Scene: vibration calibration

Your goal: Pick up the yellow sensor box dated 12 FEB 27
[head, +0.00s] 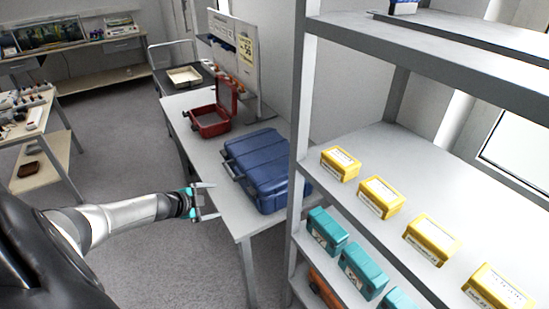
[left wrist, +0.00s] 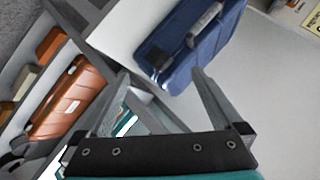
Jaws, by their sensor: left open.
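Several yellow sensor boxes with white labels stand in a row on the upper shelf in the head view: one at the back (head: 340,164), a second (head: 381,197), a third (head: 431,239) and a fourth at the lower right (head: 497,290). The label dates are too small to read. My left gripper (head: 207,201) is open and empty, left of the shelf and near the table's front edge. It also shows in the left wrist view (left wrist: 160,105), with its two fingers spread apart. No yellow box lies between them. My right gripper is not in view.
A blue case (head: 262,170) and an open red case (head: 212,118) stand on the white table (head: 226,208). Teal boxes (head: 362,271) fill the lower shelf. The grey shelf post (head: 299,120) stands between my left arm and the yellow boxes. An orange case (left wrist: 68,103) shows in the left wrist view.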

